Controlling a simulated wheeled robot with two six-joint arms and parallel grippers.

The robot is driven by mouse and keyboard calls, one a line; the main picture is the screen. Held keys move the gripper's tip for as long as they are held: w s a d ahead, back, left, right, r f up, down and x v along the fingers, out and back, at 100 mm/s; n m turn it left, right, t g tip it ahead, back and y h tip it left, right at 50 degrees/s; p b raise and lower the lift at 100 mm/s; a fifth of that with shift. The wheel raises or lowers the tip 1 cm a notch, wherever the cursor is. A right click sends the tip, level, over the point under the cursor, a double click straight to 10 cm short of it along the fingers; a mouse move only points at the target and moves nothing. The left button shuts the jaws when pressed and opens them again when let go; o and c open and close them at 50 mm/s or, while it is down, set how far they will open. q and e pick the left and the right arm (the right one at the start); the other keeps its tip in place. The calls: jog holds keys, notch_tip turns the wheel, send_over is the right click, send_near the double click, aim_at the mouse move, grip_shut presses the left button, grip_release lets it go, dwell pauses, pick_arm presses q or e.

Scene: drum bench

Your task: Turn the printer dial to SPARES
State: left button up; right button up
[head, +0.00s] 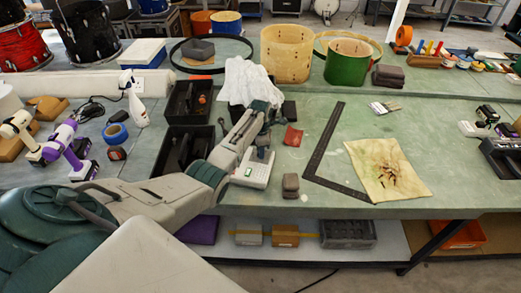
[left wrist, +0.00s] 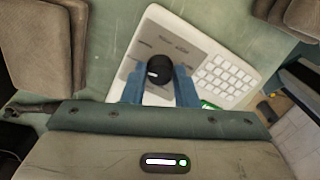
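The label printer (head: 250,173) is a white device with a keypad on the green bench, partly hidden by my left gripper (head: 262,152). In the left wrist view the printer's grey panel carries a black round dial (left wrist: 158,69) with a white pointer mark toward the left of the picture. Labels printed around the dial are too small to read. My left gripper (left wrist: 160,82) is open, its two blue fingers on either side of the dial with visible gaps. I cannot tell whether the fingertips reach down beside it. My right gripper is not in view.
Black bins (head: 190,145) stand left of the printer, with a white cloth (head: 247,82) behind. A grey block (head: 290,185) sits close on its right. A black square ruler (head: 325,145) and stained paper (head: 387,170) lie further right. Bench between block and ruler is narrow.

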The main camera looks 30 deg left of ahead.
pick_arm(q)
jog(key=o, duration=0.4)
jog(key=shift+o, duration=0.2)
notch_tip(320, 180, up, 11)
jog(key=b, duration=0.3)
jog(key=shift+f, duration=0.15)
jog(key=shift+d, duration=0.1)
